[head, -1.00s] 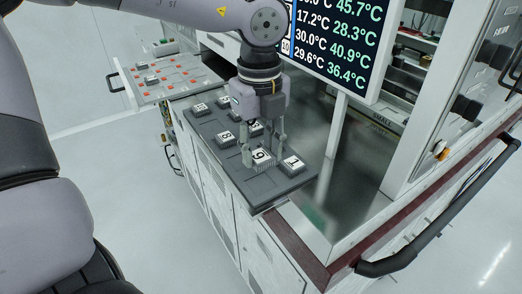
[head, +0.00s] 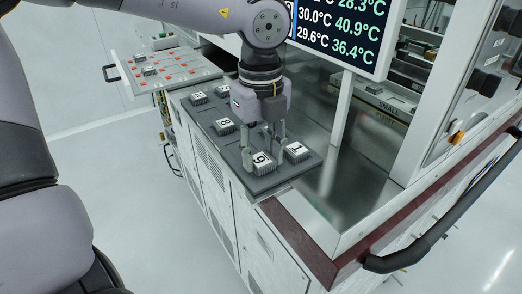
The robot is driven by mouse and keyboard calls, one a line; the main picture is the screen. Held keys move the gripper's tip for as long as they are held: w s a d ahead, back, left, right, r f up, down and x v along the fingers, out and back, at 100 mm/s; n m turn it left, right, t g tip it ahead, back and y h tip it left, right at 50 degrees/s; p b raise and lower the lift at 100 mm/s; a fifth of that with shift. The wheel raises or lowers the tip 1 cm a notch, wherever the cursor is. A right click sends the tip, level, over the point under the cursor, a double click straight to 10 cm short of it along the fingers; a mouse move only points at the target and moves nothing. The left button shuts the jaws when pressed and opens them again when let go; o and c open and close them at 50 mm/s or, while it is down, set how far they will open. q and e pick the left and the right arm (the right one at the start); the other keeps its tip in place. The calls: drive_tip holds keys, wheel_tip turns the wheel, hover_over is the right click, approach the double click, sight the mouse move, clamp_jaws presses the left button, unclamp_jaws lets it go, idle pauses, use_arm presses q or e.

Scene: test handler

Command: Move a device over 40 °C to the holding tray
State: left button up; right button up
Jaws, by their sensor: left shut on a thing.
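Numbered square devices sit on a dark grey tray (head: 217,152). My left gripper (head: 264,150) points down over the tray's near end. It is shut on a device (head: 263,162) whose label reads like 6 or 9. I cannot tell whether this device still touches the tray. A device marked 1 (head: 297,151) is just to its right, and one marked 8 (head: 224,125) is farther back. Parts of the other devices are hidden behind the gripper. A screen (head: 345,38) shows temperatures, including 30.0, 40.9, 29.6 and 36.4 °C. My right gripper is not in view.
A light pull-out tray (head: 165,77) with orange marks and a few devices is at the back left. A bare metal surface (head: 325,180) lies right of the dark tray, with a white post (head: 342,107). A black handrail (head: 440,232) runs along the right.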

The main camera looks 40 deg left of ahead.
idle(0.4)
use_arm(q)
drive_tip(key=shift+b, duration=0.45)
drive_tip(key=shift+b, duration=0.4)
idle(0.4)
drive_tip(key=shift+f+b, duration=0.6)
drive_tip(key=shift+b, duration=0.25)
drive_tip(key=shift+b, duration=0.35)
idle(0.6)
idle(0.5)
drive_tip(key=o, duration=0.9)
drive_tip(key=shift+o, duration=0.2)
drive_tip(key=shift+r, duration=0.15)
